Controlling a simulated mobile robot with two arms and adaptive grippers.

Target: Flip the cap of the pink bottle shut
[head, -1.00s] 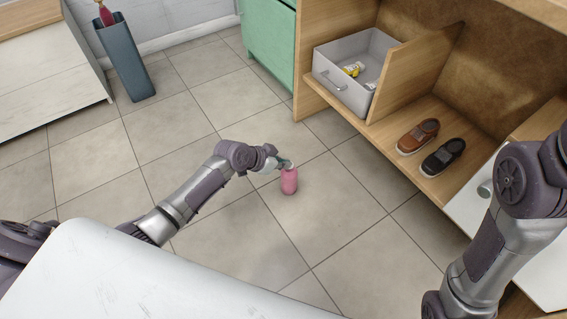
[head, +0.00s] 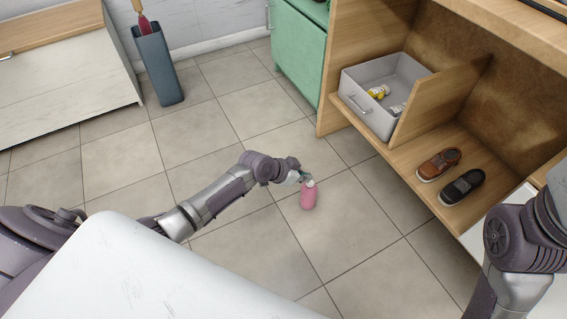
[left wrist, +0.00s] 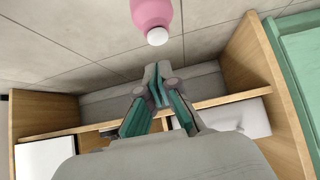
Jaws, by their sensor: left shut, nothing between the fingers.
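The pink bottle (head: 308,195) stands upright on the tiled floor in the middle of the head view. Its white top (head: 309,182) faces up, and I cannot tell there whether the cap is open or shut. My left gripper (head: 306,177) is shut and empty, close beside the bottle's top. In the left wrist view the pink bottle (left wrist: 151,12) shows at the top edge with its white top (left wrist: 157,36), and the shut fingertips of my left gripper (left wrist: 157,68) are apart from it in the picture. My right gripper is out of view.
A wooden shelf unit on the right holds a grey bin (head: 382,118) with small items, a brown shoe (head: 438,164) and a dark shoe (head: 462,187). A green cabinet (head: 298,52) stands behind. Floor around the bottle is clear.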

